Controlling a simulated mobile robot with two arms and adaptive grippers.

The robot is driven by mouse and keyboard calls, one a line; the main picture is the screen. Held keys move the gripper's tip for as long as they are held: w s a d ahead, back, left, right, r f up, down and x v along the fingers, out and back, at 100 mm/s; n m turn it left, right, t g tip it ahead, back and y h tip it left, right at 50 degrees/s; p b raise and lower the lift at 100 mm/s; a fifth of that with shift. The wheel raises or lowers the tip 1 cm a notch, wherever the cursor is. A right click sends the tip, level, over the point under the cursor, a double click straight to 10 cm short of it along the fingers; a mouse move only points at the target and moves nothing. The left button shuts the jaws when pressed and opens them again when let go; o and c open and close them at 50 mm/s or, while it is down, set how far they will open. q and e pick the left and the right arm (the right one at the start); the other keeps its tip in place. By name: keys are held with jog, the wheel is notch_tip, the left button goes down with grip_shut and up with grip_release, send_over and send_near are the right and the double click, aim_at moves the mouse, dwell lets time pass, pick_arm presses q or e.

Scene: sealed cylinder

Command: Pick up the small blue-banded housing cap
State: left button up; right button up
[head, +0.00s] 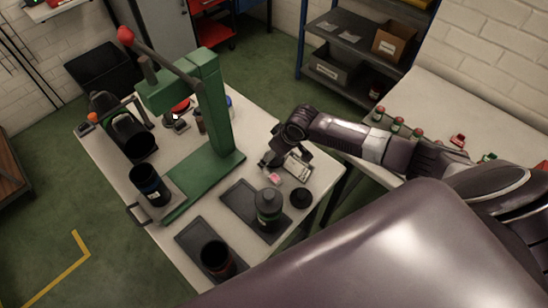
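No small cap with a clear blue band can be made out. A dark round cap (301,199) lies near the bench's right edge; no blue shows on it. A dark cylinder with a blue band (151,187) stands upright at the foot of the green press. My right gripper (268,163) is low over the bench, right of the press and beyond the round cap, beside a small pink item (274,179). Its fingers are small and dark, so their opening and any contact cannot be told. My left gripper is not in view.
The green press (218,120) stands tall mid-bench. A dark grey bottle (267,211) stands on a dark mat, and a dark cup (215,257) on another mat. A pale flat object (298,167) lies beside my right gripper. Several small red-and-green items stand on the right bench (470,115).

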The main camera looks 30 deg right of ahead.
jog(key=c, duration=1.2)
jog(key=shift+r, duration=0.1)
